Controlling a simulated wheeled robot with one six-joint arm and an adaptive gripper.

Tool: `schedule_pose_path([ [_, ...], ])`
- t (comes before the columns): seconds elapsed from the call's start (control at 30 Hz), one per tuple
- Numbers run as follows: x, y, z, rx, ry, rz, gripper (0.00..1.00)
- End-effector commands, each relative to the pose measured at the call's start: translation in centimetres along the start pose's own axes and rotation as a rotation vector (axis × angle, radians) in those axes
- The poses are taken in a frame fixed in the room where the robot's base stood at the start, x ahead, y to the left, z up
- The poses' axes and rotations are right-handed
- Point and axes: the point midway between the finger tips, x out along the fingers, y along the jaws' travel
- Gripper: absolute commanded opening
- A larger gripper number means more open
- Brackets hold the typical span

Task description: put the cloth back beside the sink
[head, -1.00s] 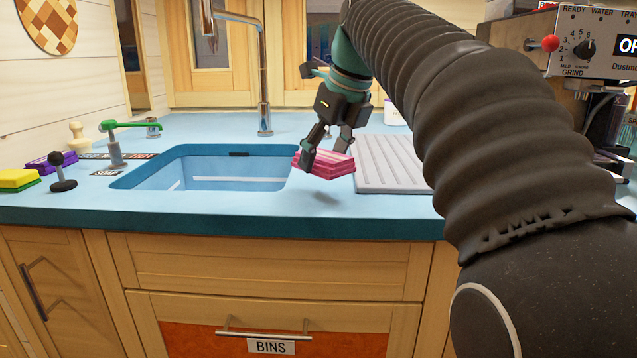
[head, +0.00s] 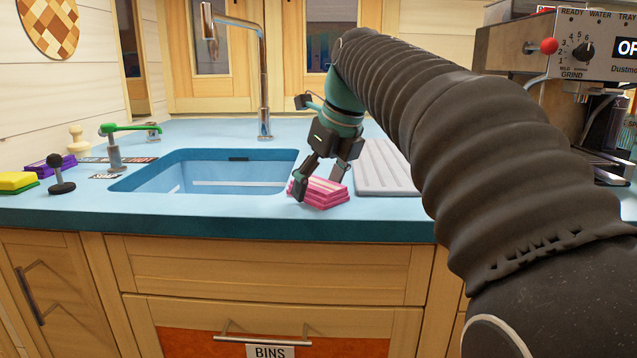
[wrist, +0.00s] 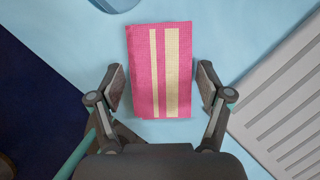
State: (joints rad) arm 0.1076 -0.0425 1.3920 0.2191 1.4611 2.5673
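The folded pink cloth with cream stripes (head: 320,192) lies flat on the blue counter, just right of the sink (head: 215,172) and close to its edge. In the wrist view the cloth (wrist: 148,70) lies between and ahead of my fingers, with a narrow gap on each side. My gripper (head: 320,180) is low over the cloth, open, one finger on each side of it. It also shows in the wrist view (wrist: 160,90). The far finger is partly hidden behind the cloth in the head view.
A grey ribbed drainer (head: 385,168) is right of the cloth. A tall tap (head: 263,90) stands behind the sink. A coffee machine (head: 590,50) stands at right.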

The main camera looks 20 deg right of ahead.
Motion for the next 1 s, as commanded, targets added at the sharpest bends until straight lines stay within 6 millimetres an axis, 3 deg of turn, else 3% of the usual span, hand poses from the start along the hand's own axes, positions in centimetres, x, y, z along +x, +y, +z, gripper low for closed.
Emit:
schedule_pose_path([
  [0.47,-0.8,0.0,0.2,0.0,-0.002,-0.001,0.91],
  [1.0,-10.4,-0.1,0.2,0.001,-0.002,-0.001,0.91],
])
